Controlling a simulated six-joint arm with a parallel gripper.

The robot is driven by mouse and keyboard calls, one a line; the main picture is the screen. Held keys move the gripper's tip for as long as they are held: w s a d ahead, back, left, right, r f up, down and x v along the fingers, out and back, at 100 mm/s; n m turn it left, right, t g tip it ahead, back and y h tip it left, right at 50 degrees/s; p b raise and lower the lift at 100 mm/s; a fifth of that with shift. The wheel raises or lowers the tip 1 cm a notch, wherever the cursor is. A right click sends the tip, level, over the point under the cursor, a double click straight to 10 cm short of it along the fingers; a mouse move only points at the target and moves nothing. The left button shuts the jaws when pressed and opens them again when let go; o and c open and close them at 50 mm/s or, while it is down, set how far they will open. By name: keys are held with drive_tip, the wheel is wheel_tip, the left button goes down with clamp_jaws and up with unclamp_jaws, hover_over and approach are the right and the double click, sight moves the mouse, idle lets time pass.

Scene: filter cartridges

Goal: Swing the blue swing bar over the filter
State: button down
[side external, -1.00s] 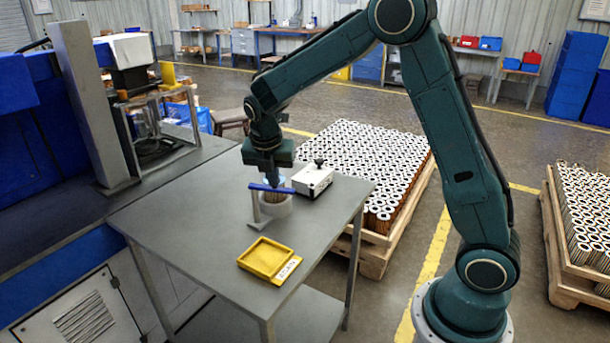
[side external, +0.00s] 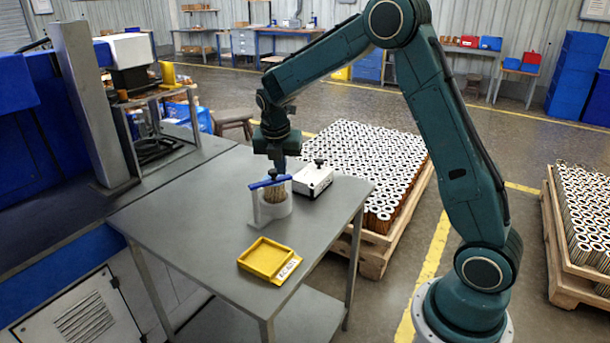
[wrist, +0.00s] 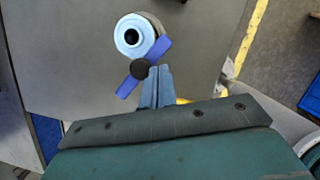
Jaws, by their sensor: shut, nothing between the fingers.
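The blue swing bar (side external: 262,184) lies across the top of the white holder (side external: 272,212), its right end slightly higher in the side view. The filter (side external: 275,195), with tan pleats, stands in the holder. A black knob (side external: 273,173) sits on the bar. In the wrist view, the blue bar (wrist: 158,51) runs diagonally beside the filter's pale ring end (wrist: 124,26); how far it covers the ring is unclear. My gripper (side external: 279,171) is shut and empty, just above and behind the bar. In the wrist view its fingertips (wrist: 157,70) appear close beside the knob.
A white box (side external: 313,181) with a black knob stands right of the holder. A yellow tray (side external: 268,259) lies at the table's front. The grey table (side external: 190,225) is clear on the left. A pallet of filters (side external: 375,258) stands behind the table.

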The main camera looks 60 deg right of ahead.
drive_tip(key=shift+w+d, duration=0.7)
drive_tip(key=shift+w, duration=0.05)
drive_tip(key=shift+w+d+n, duration=0.2)
drive_tip(key=shift+w+n, duration=0.15)
drive_tip(key=shift+n, duration=0.25)
drive_tip(key=shift+w, duration=0.1)
drive_tip(key=shift+s, duration=0.2)
drive_tip(key=s+r, duration=0.6)
drive_tip(key=r, duration=0.4)
drive_tip(key=shift+s+r, duration=0.15)
drive_tip(key=shift+s, duration=0.1)
drive_tip(key=shift+d, duration=0.15)
